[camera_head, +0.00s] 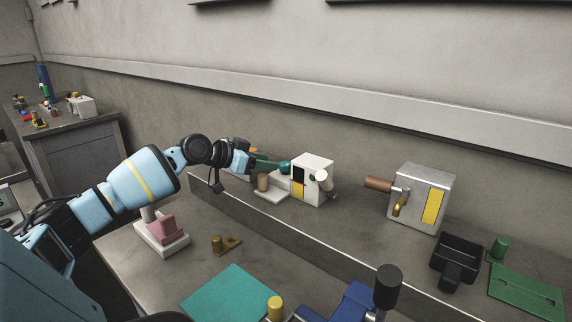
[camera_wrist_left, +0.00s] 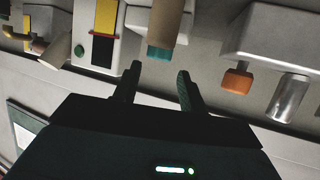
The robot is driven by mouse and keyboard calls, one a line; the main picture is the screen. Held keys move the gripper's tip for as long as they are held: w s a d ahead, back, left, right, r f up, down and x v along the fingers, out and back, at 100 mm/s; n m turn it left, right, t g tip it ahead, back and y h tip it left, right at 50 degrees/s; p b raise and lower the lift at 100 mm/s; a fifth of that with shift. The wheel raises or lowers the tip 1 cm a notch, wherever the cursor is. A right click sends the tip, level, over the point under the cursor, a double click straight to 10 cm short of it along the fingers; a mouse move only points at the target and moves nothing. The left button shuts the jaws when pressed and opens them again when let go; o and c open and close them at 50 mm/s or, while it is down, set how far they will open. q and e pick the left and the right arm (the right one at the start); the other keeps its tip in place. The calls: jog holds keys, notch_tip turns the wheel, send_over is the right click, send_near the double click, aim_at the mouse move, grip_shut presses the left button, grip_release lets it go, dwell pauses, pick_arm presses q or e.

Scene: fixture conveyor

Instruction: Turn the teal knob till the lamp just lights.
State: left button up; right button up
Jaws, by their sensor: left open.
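The teal knob (camera_head: 284,167) shows in the head view at the left side of a white box (camera_head: 316,168). In the left wrist view a teal end (camera_wrist_left: 160,53) below a tan cylinder (camera_wrist_left: 167,20) lies just beyond my fingertips; I cannot tell if it is the same knob. My left gripper (camera_head: 251,162) reaches in from the left, close to the knob. In the wrist view its two fingers (camera_wrist_left: 160,72) are apart with nothing between them. No lit lamp can be made out. My right gripper is not in view.
A metal box (camera_head: 416,195) with a brown handle stands to the right, and a black tray (camera_head: 457,257) beyond it. A pink piece on a white base (camera_head: 168,245) stands below my arm. A teal mat (camera_head: 230,294) lies in front. A wall runs behind the bench.

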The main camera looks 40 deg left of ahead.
aim_at(285, 163)
pick_arm(q)
jog(key=x, duration=0.6)
jog(key=shift+w+d+r+p, duration=0.1)
jog(key=shift+p, duration=0.2)
jog(key=shift+w+d+f, duration=0.1)
jog(key=shift+w+f, duration=0.2)
jog(key=shift+w, duration=0.25)
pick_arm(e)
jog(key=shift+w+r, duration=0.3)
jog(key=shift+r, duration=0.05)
pick_arm(q)
jog(key=c, duration=0.7)
jog(key=n+y+p, duration=0.1)
jog(key=p, duration=0.1)
jog(key=y+p, duration=0.1)
jog(key=p, duration=0.2)
jog(key=shift+r+n, duration=0.35)
jog(key=shift+n, duration=0.05)
jog(key=shift+y+p, duration=0.3)
jog(key=shift+p, duration=0.1)
jog(key=shift+f+n, duration=0.2)
jog(key=shift+n, duration=0.1)
jog(key=shift+f, duration=0.1)
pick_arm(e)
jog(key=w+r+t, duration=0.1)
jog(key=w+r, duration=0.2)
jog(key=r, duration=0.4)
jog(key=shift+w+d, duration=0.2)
